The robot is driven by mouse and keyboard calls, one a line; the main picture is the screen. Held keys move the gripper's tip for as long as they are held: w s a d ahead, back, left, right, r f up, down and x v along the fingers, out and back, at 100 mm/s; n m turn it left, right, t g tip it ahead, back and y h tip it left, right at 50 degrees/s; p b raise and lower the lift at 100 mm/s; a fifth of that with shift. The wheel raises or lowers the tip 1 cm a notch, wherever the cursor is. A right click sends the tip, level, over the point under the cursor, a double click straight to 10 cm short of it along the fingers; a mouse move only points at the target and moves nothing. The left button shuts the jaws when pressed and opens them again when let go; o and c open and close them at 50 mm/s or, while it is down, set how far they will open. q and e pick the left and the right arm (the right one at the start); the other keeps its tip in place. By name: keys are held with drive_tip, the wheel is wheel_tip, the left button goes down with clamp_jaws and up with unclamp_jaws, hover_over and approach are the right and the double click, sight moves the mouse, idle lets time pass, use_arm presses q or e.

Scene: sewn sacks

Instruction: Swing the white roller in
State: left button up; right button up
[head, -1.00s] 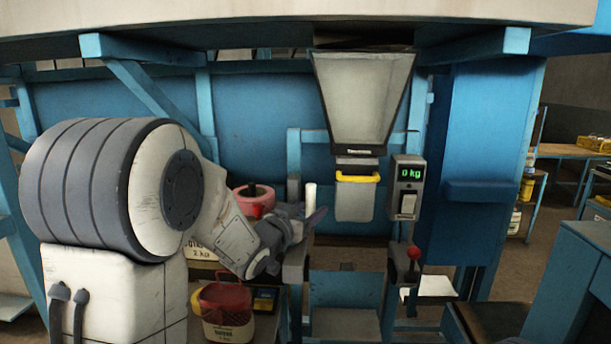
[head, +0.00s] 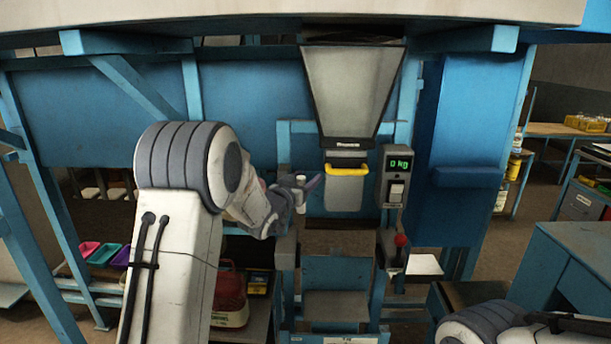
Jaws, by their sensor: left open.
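The white roller (head: 301,204) stands upright as a small pale cylinder on the left side of the blue frame, below and left of the grey hopper. My left gripper (head: 303,187) is open at the roller's height, with its dark fingers overlapping it in the picture. One finger reaches past the roller on its right. I cannot tell whether the fingers touch it. Part of the roller is hidden by the gripper. My right arm enters at the bottom right, and its gripper is out of the picture.
The grey hopper (head: 351,92) has a yellow-handled clamp (head: 346,170) beneath it. A display (head: 399,163) reads 0 kg, above a red-knobbed lever (head: 401,240). A red-lidded sack or container (head: 230,296) sits low left. A blue cabinet (head: 464,150) stands at the right.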

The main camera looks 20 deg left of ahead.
use_arm(q)
clamp_jaws()
idle(1.4)
